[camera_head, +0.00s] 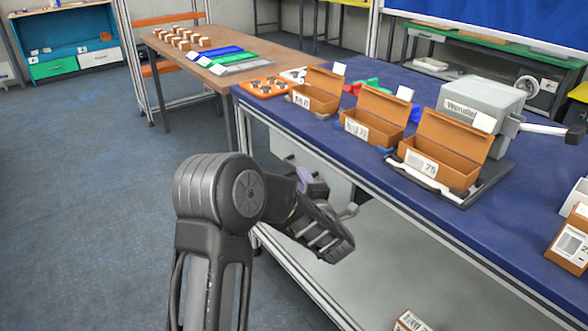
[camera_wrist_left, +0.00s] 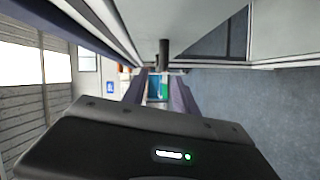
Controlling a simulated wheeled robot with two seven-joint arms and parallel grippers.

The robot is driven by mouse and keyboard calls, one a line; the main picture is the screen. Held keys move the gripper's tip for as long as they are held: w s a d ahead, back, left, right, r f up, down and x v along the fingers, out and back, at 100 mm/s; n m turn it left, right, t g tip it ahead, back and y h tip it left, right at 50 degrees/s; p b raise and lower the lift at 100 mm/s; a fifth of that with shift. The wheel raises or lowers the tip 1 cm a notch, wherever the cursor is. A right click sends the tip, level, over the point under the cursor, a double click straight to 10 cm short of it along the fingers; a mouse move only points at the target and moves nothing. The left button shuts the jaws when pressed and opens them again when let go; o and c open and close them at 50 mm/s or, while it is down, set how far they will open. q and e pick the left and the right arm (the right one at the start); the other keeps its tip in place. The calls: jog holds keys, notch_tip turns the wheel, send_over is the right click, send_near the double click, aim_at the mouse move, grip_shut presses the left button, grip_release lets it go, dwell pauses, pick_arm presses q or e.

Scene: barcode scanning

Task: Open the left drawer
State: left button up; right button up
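The left drawer (camera_head: 318,172) has a light grey front under the blue-topped workbench, partly hidden behind my left arm. My left gripper (camera_head: 328,198) is beside this front. In the left wrist view its two fingers (camera_wrist_left: 158,92) are spread with a gap between them, and nothing shows held. A dark post-like handle (camera_wrist_left: 164,54) sticks out from the pale grey front (camera_wrist_left: 175,18) in that view, close to the fingertips. I cannot tell whether it touches them. The drawer looks shut. My right gripper is not in view.
The workbench (camera_head: 405,85) carries several brown open boxes (camera_head: 440,150), an orange tray (camera_head: 265,87) and a grey machine (camera_head: 480,103). A white lower shelf (camera_head: 370,265) lies under it. A wooden table (camera_head: 190,60) stands behind. Blue floor (camera_head: 80,190) is clear at left.

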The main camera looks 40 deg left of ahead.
aim_at(294, 168)
pick_arm(q)
jog(key=x, duration=0.7)
jog(key=shift+w+a, duration=0.2)
jog(key=shift+a, duration=0.05)
grip_shut()
dwell(1.2)
